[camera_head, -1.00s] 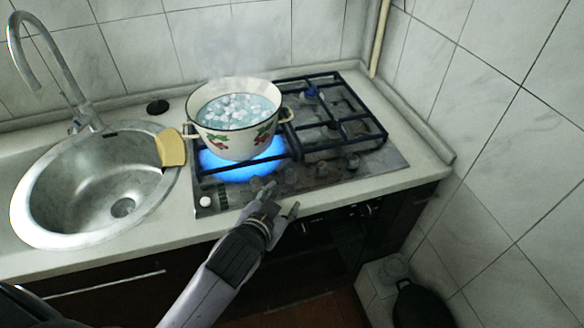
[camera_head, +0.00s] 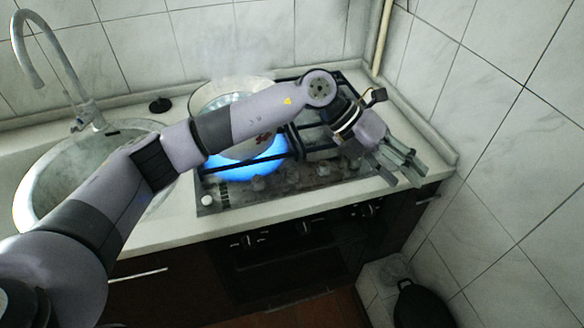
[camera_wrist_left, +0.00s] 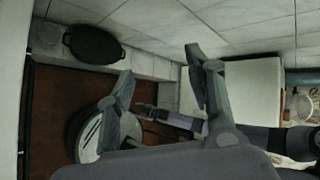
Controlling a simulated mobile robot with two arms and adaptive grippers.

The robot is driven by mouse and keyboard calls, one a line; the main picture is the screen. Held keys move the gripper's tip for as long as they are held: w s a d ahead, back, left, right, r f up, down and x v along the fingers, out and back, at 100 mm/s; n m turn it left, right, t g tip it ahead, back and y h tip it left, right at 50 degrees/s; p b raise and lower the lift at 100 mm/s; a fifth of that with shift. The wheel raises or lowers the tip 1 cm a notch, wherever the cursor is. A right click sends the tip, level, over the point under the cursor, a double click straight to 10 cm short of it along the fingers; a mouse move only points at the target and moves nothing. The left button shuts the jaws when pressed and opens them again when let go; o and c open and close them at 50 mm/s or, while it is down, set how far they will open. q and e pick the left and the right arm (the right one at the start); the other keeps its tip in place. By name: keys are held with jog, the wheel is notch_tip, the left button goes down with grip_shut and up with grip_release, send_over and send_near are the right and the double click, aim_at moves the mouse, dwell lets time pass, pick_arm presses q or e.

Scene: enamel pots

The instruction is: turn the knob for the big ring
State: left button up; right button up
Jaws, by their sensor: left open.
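A blue flame (camera_head: 245,166) burns under the white enamel pot (camera_head: 205,97) at the front left. My left arm reaches across in front of the pot and hides much of it. My left gripper (camera_head: 402,176) is open and empty, over the hob's right front corner and the counter edge, to the right of the knobs. Its two spread fingers also show in the left wrist view (camera_wrist_left: 160,68).
The sink (camera_head: 40,170) at left is partly behind my arm. A tiled wall (camera_head: 500,150) stands close to the right of the gripper. A black pan (camera_head: 420,303) sits low at right; it also shows in the wrist view (camera_wrist_left: 92,45). The oven front (camera_head: 280,255) is below the hob.

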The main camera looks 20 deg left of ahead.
pick_arm(q)
jog(key=w+a+t+y, duration=0.1)
jog(key=w+a+y, duration=0.45)
jog(key=a, duration=0.65)
notch_tip(320, 180, up, 3)
jog(key=n+y, duration=0.2)
jog(key=y, duration=0.3)
send_over(292, 170)
notch_tip(292, 170, down, 17)
jog(key=p, duration=0.3)
jog(key=shift+s+f+p, duration=0.1)
jog(key=shift+f+p, duration=0.1)
jog(key=shift+p, duration=0.2)
jog(key=shift+c, duration=0.5)
grip_shut()
